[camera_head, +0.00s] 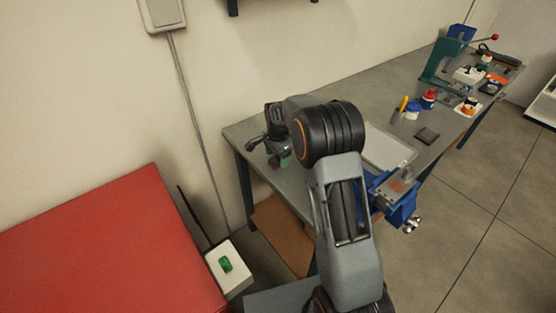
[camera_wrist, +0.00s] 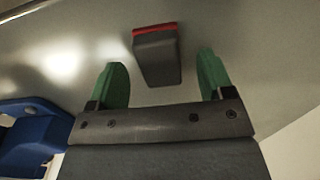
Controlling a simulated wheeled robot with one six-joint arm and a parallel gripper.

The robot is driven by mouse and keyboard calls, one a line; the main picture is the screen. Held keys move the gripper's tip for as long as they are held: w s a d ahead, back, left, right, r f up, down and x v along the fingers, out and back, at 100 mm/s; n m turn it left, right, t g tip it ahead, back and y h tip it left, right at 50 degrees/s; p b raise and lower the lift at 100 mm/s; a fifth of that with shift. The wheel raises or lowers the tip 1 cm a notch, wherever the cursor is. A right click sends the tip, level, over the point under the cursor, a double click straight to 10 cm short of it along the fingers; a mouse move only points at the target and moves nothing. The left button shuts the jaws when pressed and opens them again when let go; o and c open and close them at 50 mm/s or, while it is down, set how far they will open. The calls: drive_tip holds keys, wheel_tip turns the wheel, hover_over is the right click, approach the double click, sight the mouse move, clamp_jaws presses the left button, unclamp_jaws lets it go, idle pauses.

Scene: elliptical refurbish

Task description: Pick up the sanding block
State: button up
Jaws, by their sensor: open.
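The sanding block (camera_wrist: 157,60), a dark grey block with a red edge along its far side, shows in the wrist view on the grey bench top. My gripper (camera_wrist: 162,66) is open, with one green finger on each side of the block's near end in the picture. I see no finger touching it, and the height of the fingers above the bench is hard to judge. In the head view my gripper (camera_head: 280,158) is over the left end of the workbench (camera_head: 236,133). A small red patch shows under it there, and the block is mostly hidden.
A blue vise (camera_head: 397,196) is on the bench's front edge and shows at lower left in the wrist view (camera_wrist: 32,130). A pale tray (camera_head: 390,148), a flat dark grey piece (camera_head: 427,135), bottles (camera_head: 428,97) and a green press (camera_head: 440,65) stand farther right. A wall is behind.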

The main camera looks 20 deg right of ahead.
drive_tip(key=shift+f, duration=0.75)
drive_tip(key=c, duration=1.1)
drive_tip(key=shift+r, duration=0.5)
wheel_tip(320, 180, up, 2)
drive_tip(key=shift+r, duration=0.1)
drive_tip(key=shift+s+r+b, duration=0.5)
drive_tip(key=shift+s+r, duration=1.15)
drive_tip(key=shift+s, duration=0.7)
drive_tip(key=shift+s+r+b, duration=0.45)
drive_tip(key=shift+s+r, duration=1.15)
drive_tip(key=shift+s, duration=0.7)
drive_tip(key=shift+s+r+b, duration=0.5)
drive_tip(key=shift+s+r, duration=1.15)
drive_tip(key=shift+s, duration=0.7)
